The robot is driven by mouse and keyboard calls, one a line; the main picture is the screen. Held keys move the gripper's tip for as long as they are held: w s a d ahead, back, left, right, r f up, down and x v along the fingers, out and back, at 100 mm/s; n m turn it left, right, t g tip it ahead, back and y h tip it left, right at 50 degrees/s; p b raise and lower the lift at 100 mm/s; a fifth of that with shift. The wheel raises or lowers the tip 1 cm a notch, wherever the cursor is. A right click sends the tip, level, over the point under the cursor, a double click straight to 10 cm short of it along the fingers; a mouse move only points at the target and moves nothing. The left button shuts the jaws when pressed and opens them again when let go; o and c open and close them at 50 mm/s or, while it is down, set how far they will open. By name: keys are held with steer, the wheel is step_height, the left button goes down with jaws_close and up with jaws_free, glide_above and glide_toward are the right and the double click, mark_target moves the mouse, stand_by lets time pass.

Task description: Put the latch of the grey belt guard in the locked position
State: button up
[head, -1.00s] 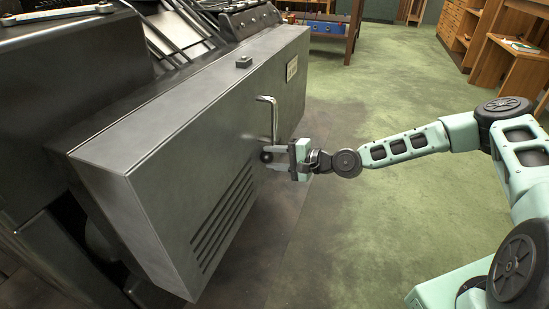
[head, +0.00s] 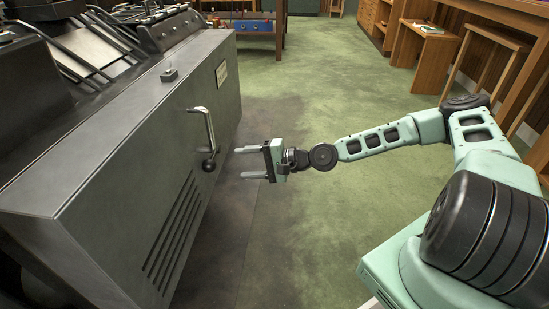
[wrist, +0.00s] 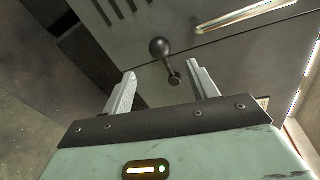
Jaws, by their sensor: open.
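The grey belt guard (head: 105,165) is a large metal box along the left in the head view. Its latch (head: 209,165) is a short lever with a dark ball knob on the guard's face, just below the bar handle. In the wrist view the latch knob (wrist: 160,47) shows beyond the fingertips, its thin stem running to a small round end. My gripper (head: 239,163) is open and empty, its two fingers pointing at the guard. It is just right of the latch in the head view, with a gap between. The wrist view shows my gripper (wrist: 163,74) with nothing between its fingers.
A silver bar handle (head: 203,126) stands out from the guard's face just above the latch. Green floor (head: 320,110) is clear to the right; wooden furniture (head: 425,45) stands behind.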

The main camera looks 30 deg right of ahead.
steer(key=v, duration=0.8)
stand_by(0.4)
steer(key=s+a+f+n+g+h, duration=0.3)
steer(key=s+a+f+n+g, duration=0.2)
steer(key=s+a+n+g, duration=0.45)
steer(key=s+a+r+n+h, duration=0.3)
steer(key=s+r+n+h, duration=0.1)
steer(key=s+r, duration=0.55)
steer(key=s+a+r+n+h, duration=0.45)
steer(key=s+r, duration=0.35)
steer(key=r, duration=0.3)
step_height(320, 180, up, 36)
steer(key=p, duration=3.7)
steer(key=shift+d+r+m, duration=0.2)
steer(key=shift+d+m, duration=0.1)
steer(key=shift+d, duration=0.15)
